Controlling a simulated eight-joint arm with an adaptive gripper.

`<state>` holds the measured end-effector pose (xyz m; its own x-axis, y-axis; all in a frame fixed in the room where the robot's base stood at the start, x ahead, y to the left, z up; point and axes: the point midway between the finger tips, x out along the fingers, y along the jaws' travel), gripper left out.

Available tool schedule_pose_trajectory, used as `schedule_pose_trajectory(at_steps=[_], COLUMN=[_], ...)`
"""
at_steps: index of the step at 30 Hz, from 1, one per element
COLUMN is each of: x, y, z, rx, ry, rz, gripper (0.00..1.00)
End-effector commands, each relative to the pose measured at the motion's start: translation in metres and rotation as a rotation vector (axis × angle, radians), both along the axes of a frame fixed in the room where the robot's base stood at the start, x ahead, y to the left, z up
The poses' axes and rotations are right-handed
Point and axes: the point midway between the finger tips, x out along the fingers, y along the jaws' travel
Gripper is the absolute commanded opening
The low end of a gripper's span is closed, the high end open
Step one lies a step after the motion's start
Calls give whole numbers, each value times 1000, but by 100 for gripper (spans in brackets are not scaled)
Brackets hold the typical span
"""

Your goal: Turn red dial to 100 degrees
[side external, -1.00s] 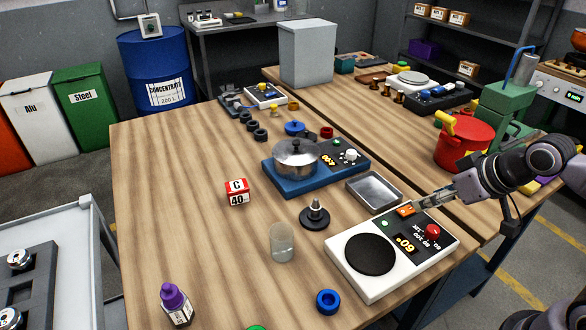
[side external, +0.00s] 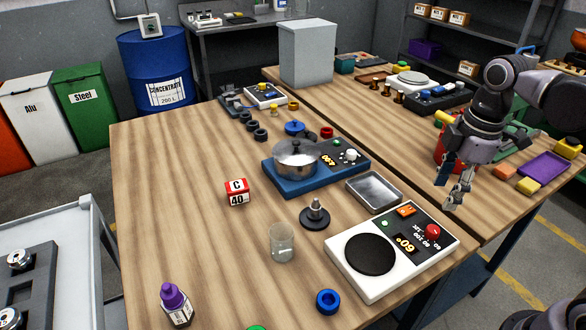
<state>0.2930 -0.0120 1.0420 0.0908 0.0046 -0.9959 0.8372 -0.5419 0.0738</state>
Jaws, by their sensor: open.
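The red dial (side external: 432,231) sits at the right end of the white hotplate (side external: 352,278), near the table's right edge. The hotplate has a round black plate (side external: 370,255), an orange switch (side external: 405,210), a green button and a display that appears to read 60°. Small scale marks lie beside the dial, too small to read surely. My gripper (side external: 449,200) is open and empty, pointing down above and behind the dial, apart from it. It partly hides the red pot (side external: 442,152) behind.
A metal tray (side external: 374,192), a black stand with a metal peg (side external: 315,214) and a glass beaker (side external: 281,243) stand near the hotplate. A blue hotplate (side external: 272,177) with a lidded pot is farther back. The left of the table is mostly clear.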

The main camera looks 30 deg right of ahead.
Motion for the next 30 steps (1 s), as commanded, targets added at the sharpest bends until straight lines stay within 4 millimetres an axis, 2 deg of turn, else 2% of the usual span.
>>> schedule_pose_trajectory(at_steps=[3, 6, 11, 17, 30], x=[0, -1, -2, -3, -5], y=[-2, -3, -3, -3, -2], z=[7, 10, 8, -12, -69], rx=[-2, 0, 3, 3, 2], ry=[78, 114, 133, 130, 130], rz=[148, 223, 262, 261, 260], gripper=[49, 49, 49, 49, 49])
